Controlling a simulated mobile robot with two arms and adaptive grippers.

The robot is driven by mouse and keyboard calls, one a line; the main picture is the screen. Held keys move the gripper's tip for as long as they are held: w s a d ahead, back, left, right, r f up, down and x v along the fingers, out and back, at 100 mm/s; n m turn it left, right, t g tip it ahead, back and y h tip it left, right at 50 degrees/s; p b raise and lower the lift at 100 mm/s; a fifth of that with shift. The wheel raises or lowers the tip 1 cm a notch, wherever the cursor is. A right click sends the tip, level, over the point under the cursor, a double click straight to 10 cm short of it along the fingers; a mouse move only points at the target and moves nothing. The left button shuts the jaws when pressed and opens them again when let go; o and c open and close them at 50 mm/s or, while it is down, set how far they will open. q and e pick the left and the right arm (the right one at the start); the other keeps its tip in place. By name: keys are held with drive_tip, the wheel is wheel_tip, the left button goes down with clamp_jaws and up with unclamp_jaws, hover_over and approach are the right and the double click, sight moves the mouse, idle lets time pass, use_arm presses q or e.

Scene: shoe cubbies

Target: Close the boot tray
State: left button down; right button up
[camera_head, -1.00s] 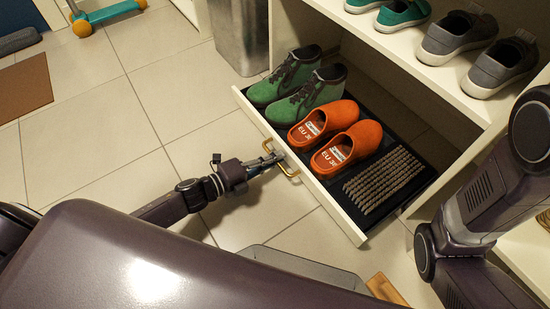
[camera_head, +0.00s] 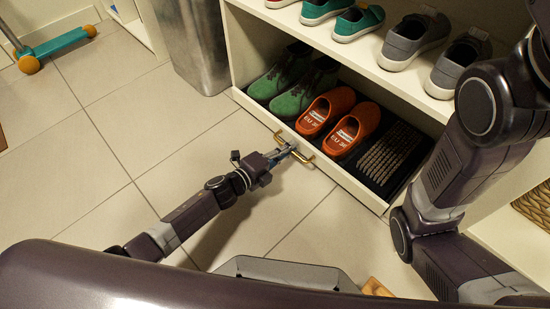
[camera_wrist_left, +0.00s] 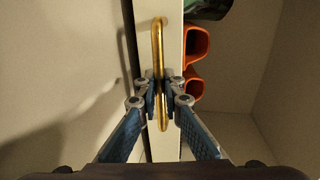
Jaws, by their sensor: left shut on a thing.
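The boot tray (camera_head: 350,178) is a low white drawer at the bottom of the cubby, still sticking out a little. It holds green boots (camera_head: 292,84), orange clogs (camera_head: 340,122) and a ribbed brown mat (camera_head: 388,160). Its brass handle (camera_head: 303,157) is on the front panel. My left gripper (camera_head: 290,150) is at the handle; in the left wrist view its fingers (camera_wrist_left: 162,98) are closed around the brass bar (camera_wrist_left: 158,40). My right arm shows at the right of the head view, but its gripper is out of view.
Shelves with teal shoes (camera_head: 357,22) and grey shoes (camera_head: 412,38) stand above the tray. A metal bin (camera_head: 190,45) stands left of the cubby. A scooter (camera_head: 55,45) lies farther left. A wicker basket (camera_head: 535,205) is at the right. Tiled floor in front is open.

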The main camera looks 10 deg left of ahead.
use_arm(q)
drive_tip(key=shift+r+x, duration=0.25)
drive_tip(key=shift+x, duration=0.95)
drive_tip(key=shift+w+d, duration=0.1)
drive_tip(key=shift+w, duration=0.1)
drive_tip(key=c, duration=2.3)
unclamp_jaws()
drive_tip(key=shift+c, duration=0.2)
drive_tip(key=shift+s, duration=0.1)
drive_tip(key=v, duration=1.2)
drive_tip(key=shift+f, duration=0.1)
